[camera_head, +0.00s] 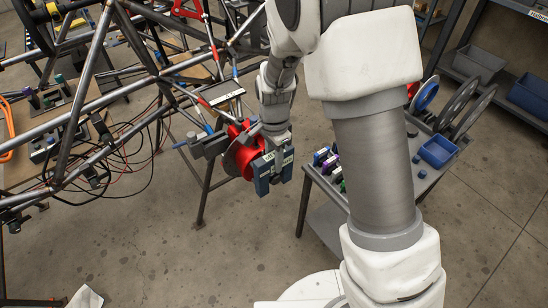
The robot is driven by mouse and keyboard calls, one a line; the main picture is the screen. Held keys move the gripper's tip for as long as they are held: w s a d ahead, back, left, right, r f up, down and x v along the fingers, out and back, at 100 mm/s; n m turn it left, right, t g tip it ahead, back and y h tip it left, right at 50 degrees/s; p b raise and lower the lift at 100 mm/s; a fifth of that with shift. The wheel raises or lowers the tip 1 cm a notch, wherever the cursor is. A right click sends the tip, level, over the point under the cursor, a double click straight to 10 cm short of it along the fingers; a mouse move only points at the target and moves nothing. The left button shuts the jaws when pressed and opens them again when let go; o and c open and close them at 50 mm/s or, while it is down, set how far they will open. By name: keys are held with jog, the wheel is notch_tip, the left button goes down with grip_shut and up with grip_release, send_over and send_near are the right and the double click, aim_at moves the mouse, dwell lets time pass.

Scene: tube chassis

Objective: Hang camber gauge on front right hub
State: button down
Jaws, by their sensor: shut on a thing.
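The front right hub (240,158) is at the corner of the tube chassis, with a dark disc and red parts around it. My gripper (274,145) points down just right of the hub. It is shut on a blue-grey block with pale labels, which looks like the camber gauge (262,181). The gauge is close beside the hub's outer side. I cannot tell whether they touch. My fingertips are small and partly hidden by the gauge, and the hub's outer face is partly hidden behind the gauge and gripper.
The tube chassis (88,88) fills the upper left, with loose cables below. A grey cart (329,205) at right carries coloured items, a blue bin (438,151) and discs (457,103). Shelves (497,38) stand upper right. The floor (200,262) below the hub is clear.

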jog(key=shift+f+b, duration=0.4)
jog(key=shift+f, duration=0.3)
jog(key=c, duration=0.5)
grip_release()
notch_tip(320, 180, up, 17)
jog(key=p, duration=0.3)
jog(key=shift+r, duration=0.2)
